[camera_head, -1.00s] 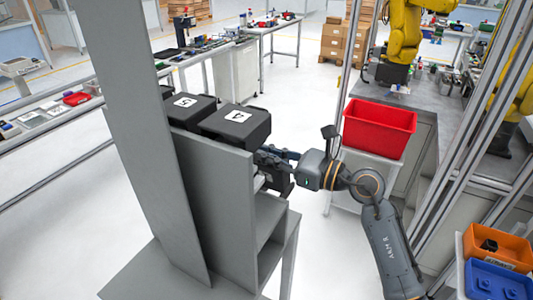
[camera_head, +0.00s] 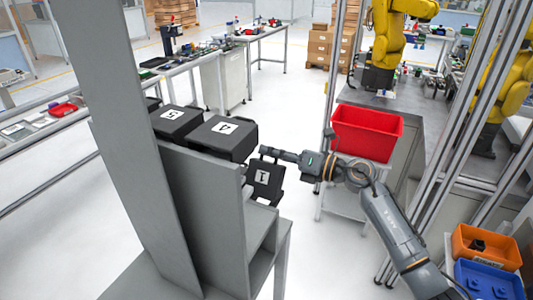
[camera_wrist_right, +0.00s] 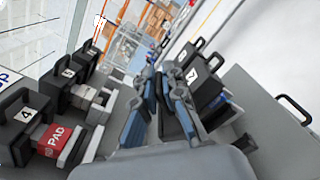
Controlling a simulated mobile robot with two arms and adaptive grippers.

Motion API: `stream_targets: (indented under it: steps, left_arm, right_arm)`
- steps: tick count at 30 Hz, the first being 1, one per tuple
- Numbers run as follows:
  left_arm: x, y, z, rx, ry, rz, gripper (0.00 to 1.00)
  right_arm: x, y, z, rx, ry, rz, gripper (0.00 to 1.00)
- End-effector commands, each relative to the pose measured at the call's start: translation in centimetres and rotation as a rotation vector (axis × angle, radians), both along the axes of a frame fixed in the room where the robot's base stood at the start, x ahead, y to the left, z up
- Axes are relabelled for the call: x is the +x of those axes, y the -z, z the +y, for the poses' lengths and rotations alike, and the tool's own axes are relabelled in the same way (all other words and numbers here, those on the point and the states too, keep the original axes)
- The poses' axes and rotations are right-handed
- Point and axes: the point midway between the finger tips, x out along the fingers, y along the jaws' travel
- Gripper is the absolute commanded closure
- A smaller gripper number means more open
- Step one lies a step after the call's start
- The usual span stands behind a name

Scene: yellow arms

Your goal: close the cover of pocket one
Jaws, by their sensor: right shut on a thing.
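The black cover of pocket one (camera_head: 266,177), marked 1, is tilted with its marked face toward the head camera, at the right side of the grey rack (camera_head: 205,190). My right gripper (camera_head: 272,154) is at the cover's upper edge. In the right wrist view the blue-padded fingers (camera_wrist_right: 170,103) are closed about a dark part between them, which seems to be the cover's handle. How far the cover stands from its pocket is hidden. My left gripper is out of view.
In the wrist view, a red pad pack (camera_wrist_right: 55,140) shows under cover 4. A red bin (camera_head: 366,135) stands behind my right arm. Clear floor lies beyond the rack.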

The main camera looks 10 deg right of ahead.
Motion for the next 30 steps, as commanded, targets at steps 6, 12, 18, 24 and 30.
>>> stream_targets:
  steps: [6, 12, 18, 24, 30]
  left_arm:
    - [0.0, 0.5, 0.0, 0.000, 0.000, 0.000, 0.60]
    - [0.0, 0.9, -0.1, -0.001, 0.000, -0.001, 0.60]
    - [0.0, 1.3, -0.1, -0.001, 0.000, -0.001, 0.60]
    - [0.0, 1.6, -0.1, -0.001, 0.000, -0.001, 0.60]
    - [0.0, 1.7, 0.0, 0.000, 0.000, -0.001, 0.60]
  right_arm:
    - [1.5, 1.6, -0.9, 0.117, -0.001, 0.172, 1.00]
    - [2.5, 3.4, -1.6, 0.222, -0.002, 0.329, 1.00]
    - [3.3, 5.4, -2.1, 0.328, -0.001, 0.486, 1.00]
    - [3.7, 7.2, -2.4, 0.427, -0.002, 0.631, 1.00]
    - [3.9, 8.7, -2.5, 0.505, -0.002, 0.745, 1.00]
